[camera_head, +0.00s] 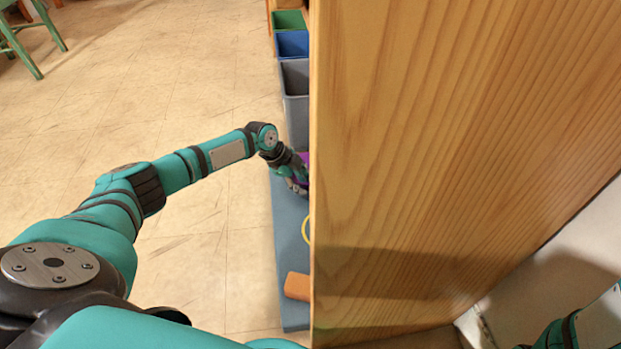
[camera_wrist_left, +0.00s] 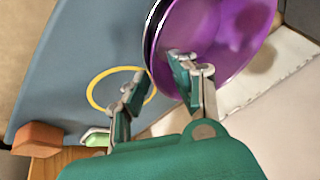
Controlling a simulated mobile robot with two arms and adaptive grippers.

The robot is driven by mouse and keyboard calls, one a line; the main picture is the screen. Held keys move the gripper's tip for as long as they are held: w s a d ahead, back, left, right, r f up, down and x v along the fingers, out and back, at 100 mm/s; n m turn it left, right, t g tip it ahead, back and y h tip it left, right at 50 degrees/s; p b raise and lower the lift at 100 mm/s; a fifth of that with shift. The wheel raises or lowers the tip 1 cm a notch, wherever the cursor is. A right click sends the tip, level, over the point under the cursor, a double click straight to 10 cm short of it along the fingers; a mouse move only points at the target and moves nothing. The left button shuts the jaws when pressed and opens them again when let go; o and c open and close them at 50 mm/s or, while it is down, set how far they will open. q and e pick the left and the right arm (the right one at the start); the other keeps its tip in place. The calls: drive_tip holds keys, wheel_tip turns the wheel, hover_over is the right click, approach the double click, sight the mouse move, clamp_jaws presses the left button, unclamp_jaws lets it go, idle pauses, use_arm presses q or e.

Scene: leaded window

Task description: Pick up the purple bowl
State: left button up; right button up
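The purple bowl (camera_wrist_left: 228,35) shows large at the upper right of the left wrist view, its open inside towards the camera. In the head view only a sliver of the bowl (camera_head: 305,159) shows beside the wooden panel, which hides the rest. My left gripper (camera_head: 297,182) is at the bowl over the blue-grey surface. In the wrist view the fingers of the left gripper (camera_wrist_left: 156,72) are apart, one over the bowl's inside and one outside its near rim. Whether either finger touches the bowl is unclear. My right gripper is out of view.
A tall wooden panel (camera_head: 430,150) blocks the right half of the head view. On the blue-grey surface (camera_head: 288,245) lie an orange block (camera_head: 297,286) and a yellow ring (camera_wrist_left: 92,88). Grey (camera_head: 296,95), blue (camera_head: 292,44) and green (camera_head: 288,20) bins stand beyond. Open floor lies left.

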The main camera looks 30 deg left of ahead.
use_arm(q)
clamp_jaws()
drive_tip(key=shift+r, duration=0.15)
